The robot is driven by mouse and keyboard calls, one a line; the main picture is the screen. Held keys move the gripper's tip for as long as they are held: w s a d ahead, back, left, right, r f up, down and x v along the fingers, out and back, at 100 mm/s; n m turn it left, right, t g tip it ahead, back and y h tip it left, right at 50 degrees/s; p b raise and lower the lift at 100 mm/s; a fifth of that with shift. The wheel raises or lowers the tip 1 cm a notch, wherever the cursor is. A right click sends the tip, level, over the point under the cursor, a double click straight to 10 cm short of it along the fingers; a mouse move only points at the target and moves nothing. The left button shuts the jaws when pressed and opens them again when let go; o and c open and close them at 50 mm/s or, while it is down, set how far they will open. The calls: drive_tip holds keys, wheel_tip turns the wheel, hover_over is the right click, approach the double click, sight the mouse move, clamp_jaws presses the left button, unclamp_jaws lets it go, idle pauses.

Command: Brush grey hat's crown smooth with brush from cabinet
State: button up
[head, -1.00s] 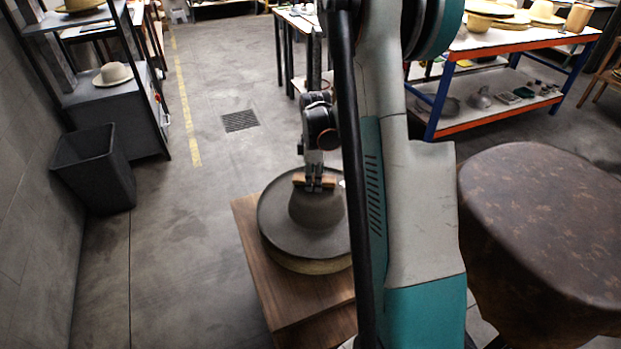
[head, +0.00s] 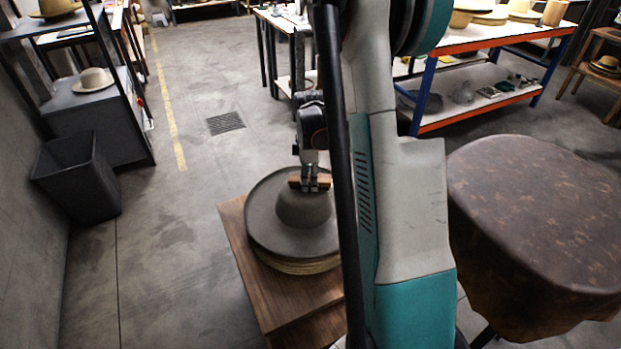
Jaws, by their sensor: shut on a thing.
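The grey hat (head: 270,230) sits brim down, crown up, on a stack of straw-coloured hats or brims (head: 290,266) on a wooden cabinet (head: 262,302). My gripper (head: 311,186) points down over the hat's crown (head: 303,210), shut on a brown wooden brush (head: 295,181). The brush lies across the top of the crown and looks in contact with it; its bristles are too small to make out. My arm hides the right part of the hat and of the cabinet top.
A round table with a mottled brown cover (head: 540,215) stands close on the right. A blue and orange workbench (head: 470,115) with hats is behind it. A black bin (head: 78,178) and a dark shelf rack (head: 95,105) stand left. The floor between is clear.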

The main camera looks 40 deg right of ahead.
sight(296, 177)
drive_tip(key=shift+w+a, duration=1.5)
drive_tip(key=shift+a, duration=0.05)
drive_tip(key=shift+d, duration=0.1)
drive_tip(key=shift+s+d+b, duration=0.3)
drive_tip(key=shift+s+d, duration=1.25)
drive_tip(key=shift+s, duration=0.05)
drive_tip(key=shift+w+a, duration=0.1)
drive_tip(key=shift+w+a, duration=0.7)
drive_tip(key=shift+a, duration=0.05)
